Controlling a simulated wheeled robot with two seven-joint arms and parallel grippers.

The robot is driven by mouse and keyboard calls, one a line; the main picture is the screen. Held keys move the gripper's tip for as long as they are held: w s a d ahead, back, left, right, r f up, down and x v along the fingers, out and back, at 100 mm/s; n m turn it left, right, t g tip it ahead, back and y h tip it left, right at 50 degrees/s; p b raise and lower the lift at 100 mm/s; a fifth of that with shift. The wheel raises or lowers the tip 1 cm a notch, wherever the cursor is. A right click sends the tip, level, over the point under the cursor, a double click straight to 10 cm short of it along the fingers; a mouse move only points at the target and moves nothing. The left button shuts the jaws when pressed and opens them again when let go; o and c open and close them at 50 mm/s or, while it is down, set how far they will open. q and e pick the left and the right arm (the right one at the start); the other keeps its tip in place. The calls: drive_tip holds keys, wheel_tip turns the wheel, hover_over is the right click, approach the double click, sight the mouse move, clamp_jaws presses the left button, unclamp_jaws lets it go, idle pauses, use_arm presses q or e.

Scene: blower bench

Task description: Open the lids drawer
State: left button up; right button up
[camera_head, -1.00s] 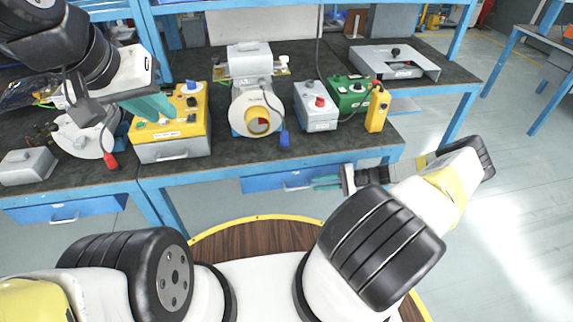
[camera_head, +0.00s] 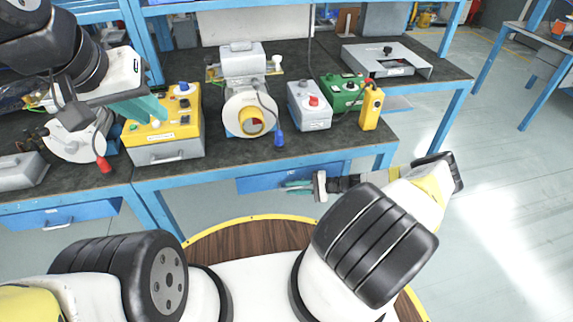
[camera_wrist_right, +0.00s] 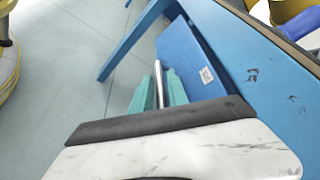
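A blue drawer (camera_head: 258,184) sits under the front edge of the bench, and its front also shows in the right wrist view (camera_wrist_right: 190,58) with a small label too small to read. My right gripper (camera_head: 298,187) is at this drawer's front. In the right wrist view its teal fingers (camera_wrist_right: 159,92) stand apart, with the silver bar handle (camera_wrist_right: 158,78) between them. I see small gaps beside the bar. The drawer looks closed. My left gripper (camera_head: 143,110) is above the yellow control box (camera_head: 168,135); whether its fingers are apart is unclear.
Another blue drawer (camera_head: 62,214) is under the bench at left. On the bench stand a blower (camera_head: 243,105), a grey box with a red button (camera_head: 310,107), a green box (camera_head: 342,92) and a yellow pendant (camera_head: 371,108). The floor right of the bench is clear.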

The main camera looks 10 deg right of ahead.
clamp_jaws()
drive_tip(key=shift+d, duration=0.1)
idle(1.2)
